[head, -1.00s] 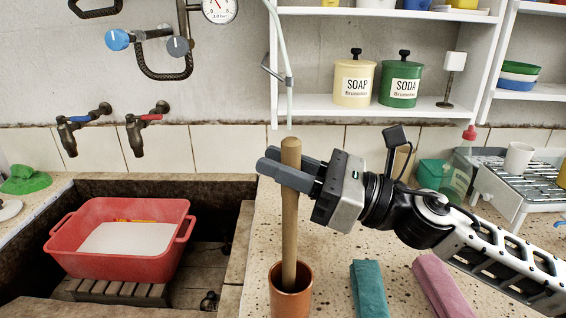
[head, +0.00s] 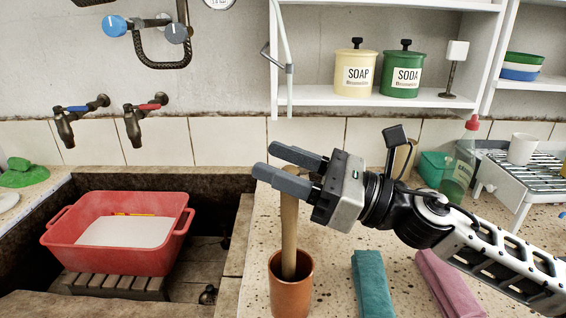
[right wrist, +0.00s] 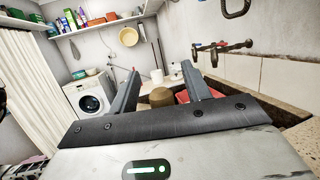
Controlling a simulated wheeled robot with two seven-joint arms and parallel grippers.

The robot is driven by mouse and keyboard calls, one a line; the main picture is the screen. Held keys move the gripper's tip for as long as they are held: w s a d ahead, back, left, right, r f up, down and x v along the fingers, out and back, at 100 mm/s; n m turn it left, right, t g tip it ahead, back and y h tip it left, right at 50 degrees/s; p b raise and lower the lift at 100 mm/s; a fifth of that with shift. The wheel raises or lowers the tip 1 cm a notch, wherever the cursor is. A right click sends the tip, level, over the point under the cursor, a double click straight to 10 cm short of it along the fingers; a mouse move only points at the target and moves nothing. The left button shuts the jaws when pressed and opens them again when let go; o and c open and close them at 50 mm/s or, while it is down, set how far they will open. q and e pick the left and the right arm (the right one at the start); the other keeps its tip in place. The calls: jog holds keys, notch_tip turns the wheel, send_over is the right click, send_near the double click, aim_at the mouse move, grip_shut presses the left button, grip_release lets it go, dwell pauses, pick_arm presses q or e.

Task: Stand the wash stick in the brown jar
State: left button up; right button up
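The wooden wash stick (head: 289,232) stands in the brown jar (head: 291,293) on the speckled counter, its lower end inside the jar and hidden by the rim. It is close to upright. My right gripper (head: 265,160) is open above the jar, its two fingers apart around the stick's top end. In the head view the fingers hide that top. In the right wrist view the round stick top (right wrist: 161,97) shows between the spread fingers (right wrist: 165,88), with a gap on each side. My left gripper is not in view.
A teal cloth (head: 372,284) and a pink cloth (head: 448,282) lie right of the jar. The stone trough with a red basin (head: 118,254) is to the left. A bottle (head: 461,163) and a white rack (head: 527,174) stand at the right. A hanging hose (head: 288,85) is behind.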

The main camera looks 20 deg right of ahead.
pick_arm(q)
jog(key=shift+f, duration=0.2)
pick_arm(e)
jog(key=shift+d+f, duration=0.15)
jog(key=shift+d, duration=0.05)
pick_arm(q)
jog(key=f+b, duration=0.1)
jog(key=b, duration=0.4)
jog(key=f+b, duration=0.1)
jog(key=b, duration=0.1)
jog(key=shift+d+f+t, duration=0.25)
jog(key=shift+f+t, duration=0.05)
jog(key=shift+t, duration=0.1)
pick_arm(e)
jog(key=v, duration=1.5)
jog(key=shift+s+d, duration=0.2)
jog(key=shift+s, duration=0.05)
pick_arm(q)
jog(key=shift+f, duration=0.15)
